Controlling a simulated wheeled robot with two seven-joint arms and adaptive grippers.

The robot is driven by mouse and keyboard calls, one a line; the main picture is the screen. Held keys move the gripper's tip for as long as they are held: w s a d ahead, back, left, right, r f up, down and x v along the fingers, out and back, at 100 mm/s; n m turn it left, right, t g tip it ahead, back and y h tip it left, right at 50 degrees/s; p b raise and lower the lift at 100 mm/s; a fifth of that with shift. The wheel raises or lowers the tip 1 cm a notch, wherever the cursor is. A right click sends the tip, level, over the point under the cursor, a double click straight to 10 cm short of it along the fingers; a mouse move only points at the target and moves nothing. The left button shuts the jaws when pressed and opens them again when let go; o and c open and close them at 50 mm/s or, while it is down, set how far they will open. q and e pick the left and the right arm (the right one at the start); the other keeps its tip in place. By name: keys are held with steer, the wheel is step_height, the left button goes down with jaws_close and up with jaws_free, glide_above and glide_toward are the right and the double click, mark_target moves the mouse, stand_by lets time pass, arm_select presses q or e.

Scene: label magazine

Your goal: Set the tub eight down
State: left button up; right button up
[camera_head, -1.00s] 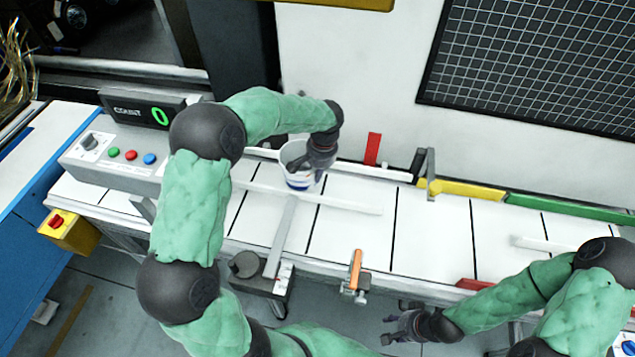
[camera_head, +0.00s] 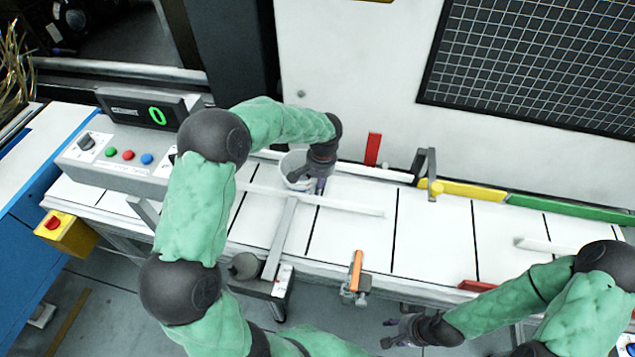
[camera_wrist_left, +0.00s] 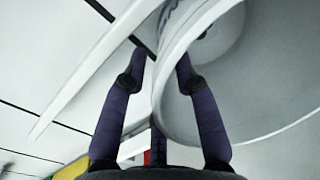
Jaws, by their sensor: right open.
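The tub (camera_head: 291,163) is white and open-topped, upright on the white table strip at the upper middle. Any number on it is hidden. My left gripper (camera_head: 308,182) is at the tub's right rim, one finger inside the tub and one outside. In the left wrist view, the tub (camera_wrist_left: 262,95) fills the right side. My left gripper's fingers (camera_wrist_left: 161,58) stand apart around its wall, with a gap between the outer finger and the wall. My right gripper (camera_head: 392,331) is open and empty, low in front of the table edge.
A white rail (camera_head: 345,206) runs in front of the tub. A red upright (camera_head: 373,149) and a grey bracket (camera_head: 425,165) stand to the right. A control box with a counter reading 0 (camera_head: 156,115) is at left.

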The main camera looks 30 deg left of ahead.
arm_select(q)
steer(key=shift+r, duration=0.1)
step_height(320, 180, up, 12)
steer(key=d+p, duration=0.1)
steer(key=p, duration=0.2)
steer(key=shift+d+p, duration=0.15)
steer(key=shift+p, duration=0.25)
